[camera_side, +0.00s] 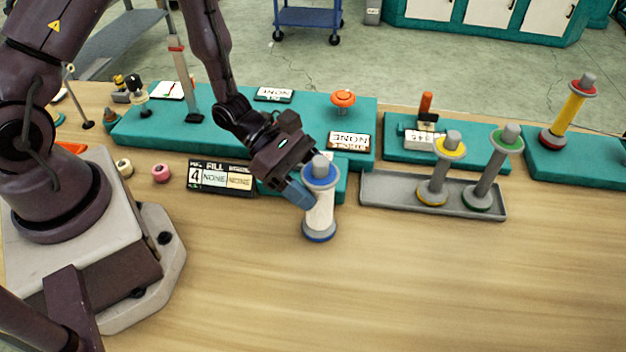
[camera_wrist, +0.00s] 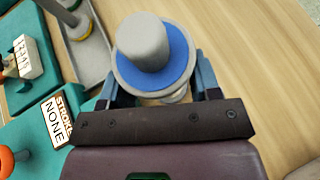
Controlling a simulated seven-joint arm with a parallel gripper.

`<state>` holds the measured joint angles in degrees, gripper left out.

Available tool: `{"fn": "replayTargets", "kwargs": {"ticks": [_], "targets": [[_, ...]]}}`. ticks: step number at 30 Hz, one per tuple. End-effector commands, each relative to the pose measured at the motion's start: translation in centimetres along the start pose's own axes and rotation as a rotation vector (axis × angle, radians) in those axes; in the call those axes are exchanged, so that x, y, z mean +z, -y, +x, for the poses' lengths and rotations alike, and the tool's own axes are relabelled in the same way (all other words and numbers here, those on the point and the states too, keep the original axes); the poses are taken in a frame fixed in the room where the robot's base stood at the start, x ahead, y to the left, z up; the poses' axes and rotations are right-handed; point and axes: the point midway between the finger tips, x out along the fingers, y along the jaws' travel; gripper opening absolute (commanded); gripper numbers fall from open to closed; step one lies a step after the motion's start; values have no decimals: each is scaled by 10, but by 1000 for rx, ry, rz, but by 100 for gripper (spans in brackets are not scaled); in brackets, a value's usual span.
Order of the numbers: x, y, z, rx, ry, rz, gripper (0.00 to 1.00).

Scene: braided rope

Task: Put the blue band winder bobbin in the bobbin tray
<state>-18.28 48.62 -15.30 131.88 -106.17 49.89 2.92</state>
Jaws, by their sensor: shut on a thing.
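The blue band winder bobbin (camera_side: 319,205) is upright in the side view, with a blue band at top and bottom and a pale wound middle. My gripper (camera_side: 304,190) is shut on it from the left. In the wrist view the bobbin's grey knob and blue ring (camera_wrist: 152,50) sit between the two fingers (camera_wrist: 160,88). Whether its base touches the table is hard to tell. The grey bobbin tray (camera_side: 385,190) lies to the right. A yellow band bobbin (camera_side: 440,175) and a green band bobbin (camera_side: 491,170) stand in its middle and right; its left part is empty.
A red and yellow bobbin (camera_side: 568,112) stands on a teal block (camera_side: 580,170) at far right. Teal blocks with an orange button (camera_side: 343,98) and a counter (camera_side: 424,139) stand behind. A sign (camera_side: 221,177) is left of my gripper. The front table is clear.

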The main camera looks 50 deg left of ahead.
Motion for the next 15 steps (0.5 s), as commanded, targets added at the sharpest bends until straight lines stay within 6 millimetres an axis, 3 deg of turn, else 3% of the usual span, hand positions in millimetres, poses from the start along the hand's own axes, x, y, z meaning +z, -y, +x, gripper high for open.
{"fn": "replayTargets", "kwargs": {"ticks": [8,9,12,15], "targets": [[-2,0,2,0,1,0,24],[-2,0,1,0,0,1,64],[-2,0,1,0,0,1,84],[-2,0,1,0,0,1,84]]}}
